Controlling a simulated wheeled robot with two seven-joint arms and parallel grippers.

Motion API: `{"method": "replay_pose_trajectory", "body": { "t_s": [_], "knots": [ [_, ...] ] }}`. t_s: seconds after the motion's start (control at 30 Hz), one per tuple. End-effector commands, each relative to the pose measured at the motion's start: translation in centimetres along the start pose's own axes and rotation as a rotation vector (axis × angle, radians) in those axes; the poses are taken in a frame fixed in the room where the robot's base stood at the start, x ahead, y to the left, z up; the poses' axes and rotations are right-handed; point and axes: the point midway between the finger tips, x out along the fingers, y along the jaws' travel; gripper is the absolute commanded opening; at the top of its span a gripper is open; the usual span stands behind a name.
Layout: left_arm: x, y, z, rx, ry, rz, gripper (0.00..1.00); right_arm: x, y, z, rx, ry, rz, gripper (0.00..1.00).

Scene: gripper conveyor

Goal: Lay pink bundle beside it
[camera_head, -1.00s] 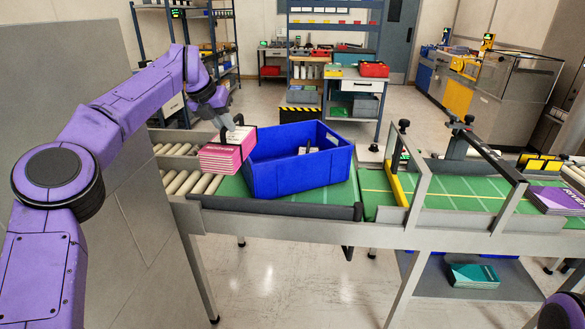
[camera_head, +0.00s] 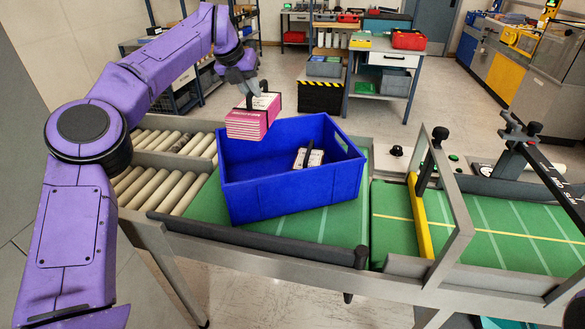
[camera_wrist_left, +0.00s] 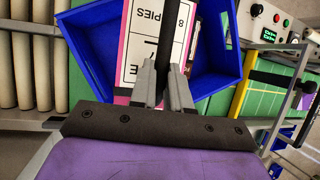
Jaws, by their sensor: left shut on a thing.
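The pink bundle (camera_head: 247,124), a stack with a white label on top and a dark strap, hangs from my left gripper (camera_head: 250,90). The gripper is shut on it at the top. The bundle is above the back left part of the blue crate (camera_head: 270,190). In the left wrist view the pink bundle (camera_wrist_left: 135,55) lies under my left gripper (camera_wrist_left: 165,75), with the blue crate (camera_wrist_left: 88,45) around it. Inside the crate, toward the right, lies another bundle (camera_head: 309,158) with a pale top and black strap; its lower part is hidden. My right gripper is out of view.
The crate stands on the green belt (camera_head: 330,222) beside rollers (camera_head: 150,187) on the left. A yellow bar (camera_head: 419,217) and a grey frame stand right of it. Inside the crate, the left floor is hidden by the near wall.

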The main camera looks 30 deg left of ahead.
Motion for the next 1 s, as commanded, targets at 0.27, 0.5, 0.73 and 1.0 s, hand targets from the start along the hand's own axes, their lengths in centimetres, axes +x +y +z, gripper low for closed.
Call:
{"method": "replay_pose_trajectory", "body": {
  "t_s": [0.27,0.5,0.73,1.0],
  "knots": [
    [4.3,1.5,-3.8,0.001,-0.018,-0.014,0.0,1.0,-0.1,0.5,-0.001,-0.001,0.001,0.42],
    [10.7,2.5,-5.3,0.0,-0.001,-0.001,0.0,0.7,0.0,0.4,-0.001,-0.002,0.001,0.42],
    [13.9,3.0,-6.3,0.0,0.005,0.002,0.0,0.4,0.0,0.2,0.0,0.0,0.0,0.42],
    [16.2,3.5,-7.4,-0.001,0.002,0.0,0.0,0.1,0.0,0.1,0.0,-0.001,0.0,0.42]
  ]
}}
